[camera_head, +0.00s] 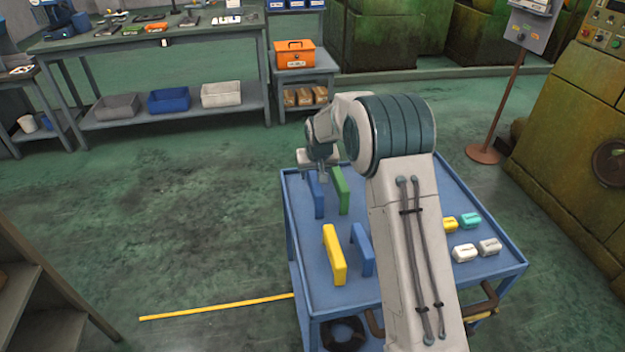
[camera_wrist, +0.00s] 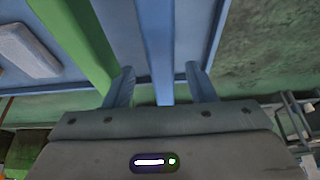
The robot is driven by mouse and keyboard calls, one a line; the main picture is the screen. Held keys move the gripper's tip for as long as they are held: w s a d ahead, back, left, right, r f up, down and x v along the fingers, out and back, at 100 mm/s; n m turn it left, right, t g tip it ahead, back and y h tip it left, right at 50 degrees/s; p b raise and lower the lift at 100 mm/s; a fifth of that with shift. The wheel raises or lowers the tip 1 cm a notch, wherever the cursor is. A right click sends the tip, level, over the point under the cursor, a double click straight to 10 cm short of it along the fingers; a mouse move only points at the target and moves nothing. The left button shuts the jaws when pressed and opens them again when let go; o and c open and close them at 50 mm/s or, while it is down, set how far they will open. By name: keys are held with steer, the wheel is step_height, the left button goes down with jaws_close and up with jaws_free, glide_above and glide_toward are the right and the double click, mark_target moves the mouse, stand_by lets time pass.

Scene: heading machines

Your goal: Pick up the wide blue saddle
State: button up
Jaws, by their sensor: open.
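Two blue saddles stand on the blue cart top (camera_head: 310,278). The far blue saddle (camera_head: 317,198) is beneath my gripper (camera_head: 322,177); the near blue saddle (camera_head: 362,252) stands beside the yellow saddle (camera_head: 334,256). I cannot tell surely which blue one is wider. In the wrist view my gripper (camera_wrist: 161,84) is open, with one finger on each side of a blue saddle (camera_wrist: 156,40) and gaps to both sides. Whether it reaches below the saddle's top is unclear. The green saddle (camera_head: 340,191) stands just right of the far blue one.
In the wrist view the green saddle (camera_wrist: 75,40) runs close to the left finger. Small yellow, teal, white and grey boxes (camera_head: 465,252) lie on the cart's right side. A workbench (camera_head: 150,42) and an orange toolbox (camera_head: 295,55) stand behind. Open floor lies left of the cart.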

steer(key=x, duration=0.4)
steer(key=shift+w+a+f+p, duration=0.15)
steer(key=shift+f+p, duration=0.2)
steer(key=shift+p, duration=0.05)
jaws_close()
